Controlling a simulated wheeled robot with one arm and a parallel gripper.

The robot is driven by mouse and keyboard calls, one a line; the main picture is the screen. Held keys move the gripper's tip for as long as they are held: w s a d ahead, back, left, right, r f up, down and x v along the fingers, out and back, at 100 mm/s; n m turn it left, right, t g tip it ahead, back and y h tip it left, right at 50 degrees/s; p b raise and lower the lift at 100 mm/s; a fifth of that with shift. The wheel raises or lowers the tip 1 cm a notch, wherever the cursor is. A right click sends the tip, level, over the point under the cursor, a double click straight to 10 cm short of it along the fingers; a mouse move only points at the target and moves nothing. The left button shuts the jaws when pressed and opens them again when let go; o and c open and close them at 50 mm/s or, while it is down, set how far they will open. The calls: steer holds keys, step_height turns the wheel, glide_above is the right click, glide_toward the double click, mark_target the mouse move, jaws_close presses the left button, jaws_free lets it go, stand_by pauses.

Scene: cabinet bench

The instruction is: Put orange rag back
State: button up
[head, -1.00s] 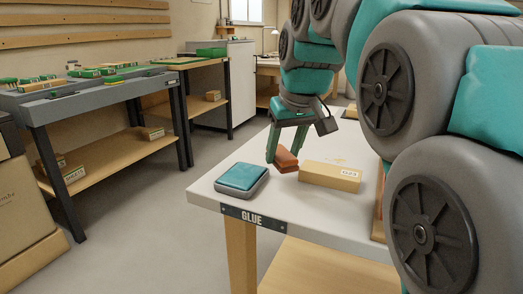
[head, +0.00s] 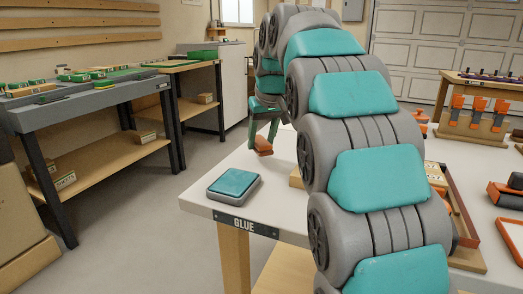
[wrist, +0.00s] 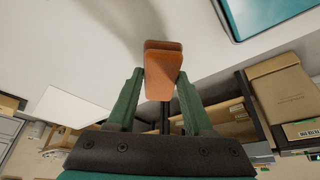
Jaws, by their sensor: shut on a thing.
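The orange rag (head: 263,146) is a small folded orange-brown block. My gripper (head: 264,138) is shut on it beyond the teal-topped pad, near the far left edge of the white table marked GLUE. In the wrist view the rag (wrist: 161,75) sits between the two green fingertips of my gripper (wrist: 160,85), and the pale tabletop shows behind it. I cannot tell whether the rag touches the table. The teal pad in a grey frame (head: 234,185) lies at the table's front left corner. Its corner also shows in the wrist view (wrist: 262,14).
The white table (head: 200,199) has bare room around the pad. My arm hides most of a cardboard box (head: 296,179). A wooden tray (head: 465,225) and orange-black tools (head: 506,192) are to the right. A grey workbench (head: 85,104) stands at the left across open floor.

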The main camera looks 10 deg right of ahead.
mark_target(263, 143)
steer(key=shift+f, duration=1.65)
steer(key=o, duration=1.2)
steer(key=shift+f, duration=0.1)
steer(key=shift+r, duration=0.2)
steer(key=v, duration=1.2)
